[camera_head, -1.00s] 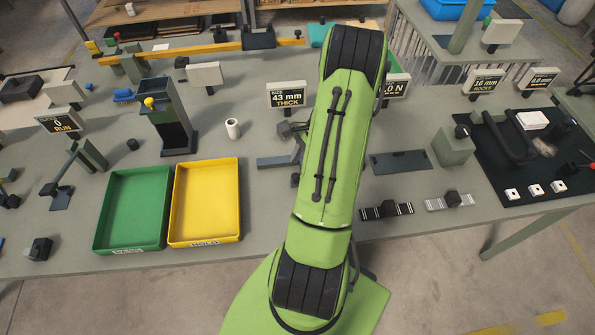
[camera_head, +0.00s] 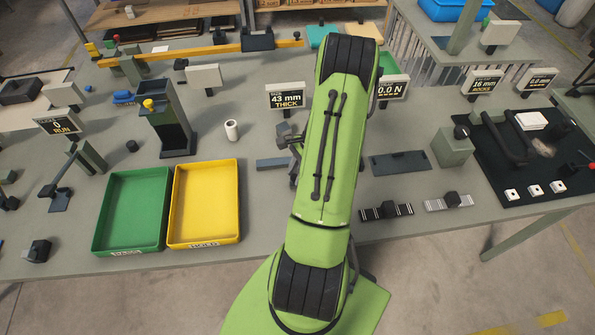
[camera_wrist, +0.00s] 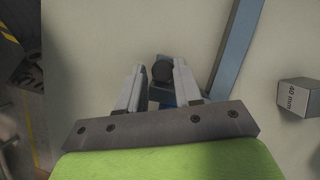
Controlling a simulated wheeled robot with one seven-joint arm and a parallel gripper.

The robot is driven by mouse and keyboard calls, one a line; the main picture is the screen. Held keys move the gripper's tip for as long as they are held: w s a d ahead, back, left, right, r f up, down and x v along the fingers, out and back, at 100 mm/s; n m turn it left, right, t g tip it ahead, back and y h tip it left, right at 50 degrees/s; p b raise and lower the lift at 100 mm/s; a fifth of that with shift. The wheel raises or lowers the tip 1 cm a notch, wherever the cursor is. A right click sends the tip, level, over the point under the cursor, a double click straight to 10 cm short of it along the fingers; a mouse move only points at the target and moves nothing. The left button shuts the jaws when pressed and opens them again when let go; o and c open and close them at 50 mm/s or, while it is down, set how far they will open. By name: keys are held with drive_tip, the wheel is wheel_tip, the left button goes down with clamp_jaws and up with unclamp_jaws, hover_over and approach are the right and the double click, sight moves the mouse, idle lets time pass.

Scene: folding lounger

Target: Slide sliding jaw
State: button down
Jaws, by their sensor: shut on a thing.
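In the wrist view my gripper (camera_wrist: 161,78) has its two grey fingers close on either side of a dark round knob (camera_wrist: 162,69), which I take to be the sliding jaw's handle. A small blue part shows below the knob between the fingers. A blue-grey rail (camera_wrist: 233,45) runs beside the gripper on the right. In the head view the bar of the gauge (camera_head: 275,163) and a dark piece (camera_head: 290,133) show left of my arm. My green arm hides the gripper and the rest of the gauge there.
A block marked 40 mm (camera_wrist: 297,97) lies to the right in the wrist view. In the head view a sign reading 43 mm THICK (camera_head: 285,97) stands behind the gauge. Green (camera_head: 98,225) and yellow (camera_head: 173,220) trays lie to the left. A 0.0 N sign (camera_head: 390,87) stands right of my arm.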

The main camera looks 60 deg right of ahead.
drive_tip(key=w+a, duration=0.1)
drive_tip(key=w, duration=0.1)
drive_tip(key=w+a, duration=0.1)
drive_tip(key=shift+w+a+r, duration=0.15)
drive_tip(key=shift+w+a, duration=0.15)
drive_tip(key=shift+w, duration=0.05)
drive_tip(key=shift+d, duration=0.1)
drive_tip(key=c, duration=0.9)
unclamp_jaws()
drive_tip(key=shift+s, duration=0.1)
drive_tip(key=p+v, duration=0.1)
drive_tip(key=v, duration=1.4)
drive_tip(key=shift+r+p, duration=0.35)
drive_tip(key=shift+p, duration=0.05)
